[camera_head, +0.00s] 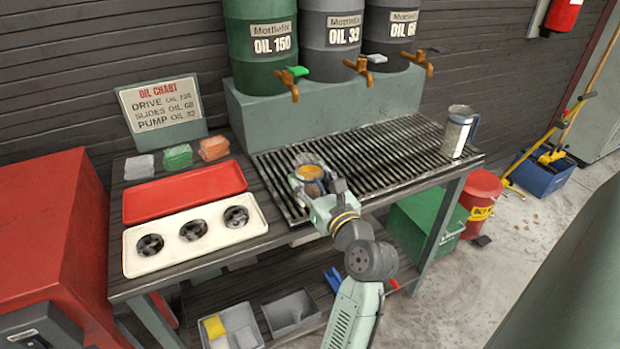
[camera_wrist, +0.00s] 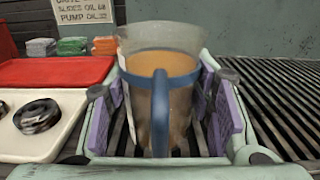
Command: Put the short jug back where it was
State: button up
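The short jug (camera_head: 311,173) is clear with a blue handle and holds amber oil. In the head view it is at the left part of the black grate, within my gripper (camera_head: 312,181). In the wrist view the jug (camera_wrist: 160,95) is upright, handle toward the camera, between the purple pads of my gripper (camera_wrist: 162,115). The pads lie close on both sides, with dark slivers showing low beside the jug; whether they press on it is unclear. The jug's base is hidden, so I cannot tell if it rests on the grate.
The grate (camera_head: 385,150) is clear between. A red tray (camera_head: 185,192) and a cream tray (camera_head: 170,255) with three dark round parts lie left. Oil drums with taps (camera_head: 294,80) stand behind.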

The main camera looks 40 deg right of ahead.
jog(key=o, duration=0.4)
jog(key=shift+o, duration=0.2)
jog(key=shift+s+r, duration=0.15)
jog(key=b+v, duration=0.2)
jog(key=v, duration=0.9)
jog(key=shift+s, duration=0.35)
jog(key=shift+a, duration=0.1)
